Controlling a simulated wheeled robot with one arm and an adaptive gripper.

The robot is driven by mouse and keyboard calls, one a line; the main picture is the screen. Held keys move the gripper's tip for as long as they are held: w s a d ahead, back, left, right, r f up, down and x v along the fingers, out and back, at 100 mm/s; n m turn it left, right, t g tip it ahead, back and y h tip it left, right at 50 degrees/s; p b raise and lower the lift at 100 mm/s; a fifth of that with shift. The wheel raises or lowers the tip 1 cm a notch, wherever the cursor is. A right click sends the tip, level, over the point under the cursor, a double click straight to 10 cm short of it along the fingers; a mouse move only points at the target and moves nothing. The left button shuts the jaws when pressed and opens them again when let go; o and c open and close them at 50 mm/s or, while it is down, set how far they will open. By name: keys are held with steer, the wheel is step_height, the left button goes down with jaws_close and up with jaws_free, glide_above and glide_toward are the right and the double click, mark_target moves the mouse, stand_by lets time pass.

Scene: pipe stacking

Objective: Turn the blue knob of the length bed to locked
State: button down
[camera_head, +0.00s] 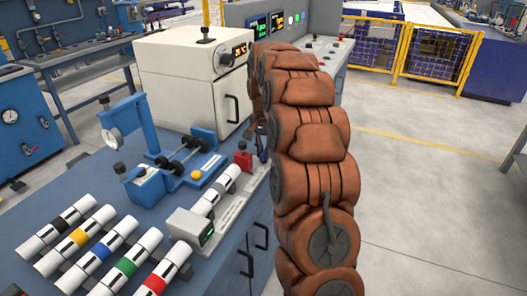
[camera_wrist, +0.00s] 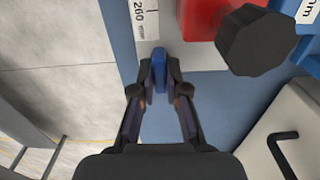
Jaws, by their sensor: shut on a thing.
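The blue knob (camera_wrist: 159,68) stands at the edge of the length bed, beside its scale. My gripper (camera_wrist: 160,90) is closed around the knob, with a fingertip on each side. The knob looks upright in the wrist view, roughly in line with the fingers; I see no mark telling its setting. The pale length bed (camera_head: 233,206) is in the middle of the head view, with a grey display unit (camera_head: 190,228) at its near end and a red block (camera_head: 243,159) at its far end. In the head view my brown arm hides the knob.
A black knob (camera_wrist: 256,40) on a red block (camera_wrist: 207,18) is close right of my gripper. Several banded pipes (camera_head: 88,262) lie at the front left. A blue roller fixture (camera_head: 145,184) and a white oven (camera_head: 185,80) stand behind. The floor right is clear.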

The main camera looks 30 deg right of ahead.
steer(key=shift+d+r, duration=0.1)
steer(key=c, duration=1.2)
jaws_free()
steer(key=shift+r, duration=5.95)
